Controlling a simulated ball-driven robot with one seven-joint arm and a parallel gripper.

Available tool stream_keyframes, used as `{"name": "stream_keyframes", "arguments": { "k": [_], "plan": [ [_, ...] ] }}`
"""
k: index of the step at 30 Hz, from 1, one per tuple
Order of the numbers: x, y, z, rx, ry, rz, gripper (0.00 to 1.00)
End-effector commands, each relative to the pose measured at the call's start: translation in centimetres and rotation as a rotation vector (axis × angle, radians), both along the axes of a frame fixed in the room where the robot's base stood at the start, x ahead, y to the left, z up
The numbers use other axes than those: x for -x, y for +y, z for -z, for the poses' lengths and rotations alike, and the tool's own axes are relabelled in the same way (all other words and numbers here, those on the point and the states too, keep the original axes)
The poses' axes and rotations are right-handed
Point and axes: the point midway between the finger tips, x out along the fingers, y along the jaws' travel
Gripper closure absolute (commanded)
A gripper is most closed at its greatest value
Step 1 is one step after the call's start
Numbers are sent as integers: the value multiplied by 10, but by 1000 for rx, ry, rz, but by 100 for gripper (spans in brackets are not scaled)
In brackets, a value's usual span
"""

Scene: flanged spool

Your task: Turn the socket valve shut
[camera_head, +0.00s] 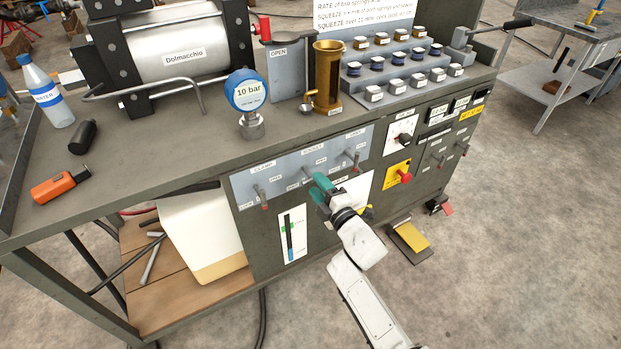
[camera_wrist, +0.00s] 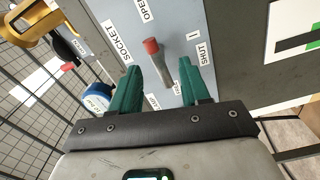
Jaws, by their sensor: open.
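The socket valve is a small grey lever with a red tip (camera_wrist: 151,46), on a light grey panel under a "SOCKET" label, in the wrist view. "OPEN" is printed above it in that view and "SHUT" to its right. The lever's red end leans up toward the "OPEN" side. My gripper (camera_wrist: 158,66) is open, its green fingers on either side of the lever, with visible gaps and nothing held. In the head view my gripper (camera_head: 322,188) is at the middle of the panel and hides most of this valve.
Similar red-tipped levers sit left (camera_head: 262,196) and right (camera_head: 354,159) on the panel. A yellow plate with a red button (camera_head: 403,177) is further right. A gauge (camera_head: 246,92) and brass cylinder (camera_head: 327,78) stand on the bench above. A yellow pedal (camera_head: 410,241) is on the floor.

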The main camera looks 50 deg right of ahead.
Motion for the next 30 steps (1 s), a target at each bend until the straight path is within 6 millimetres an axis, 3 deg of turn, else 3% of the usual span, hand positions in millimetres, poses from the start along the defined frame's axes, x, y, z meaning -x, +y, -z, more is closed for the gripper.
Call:
{"name": "stream_keyframes", "arguments": {
  "k": [3,9,20,30],
  "plan": [
    [-20,-6,0,-2,-1,0,54],
    [-38,-11,0,0,0,0,54],
    [-42,-12,1,-1,1,0,54],
    [-42,-12,1,-1,1,1,85]
  ]
}}
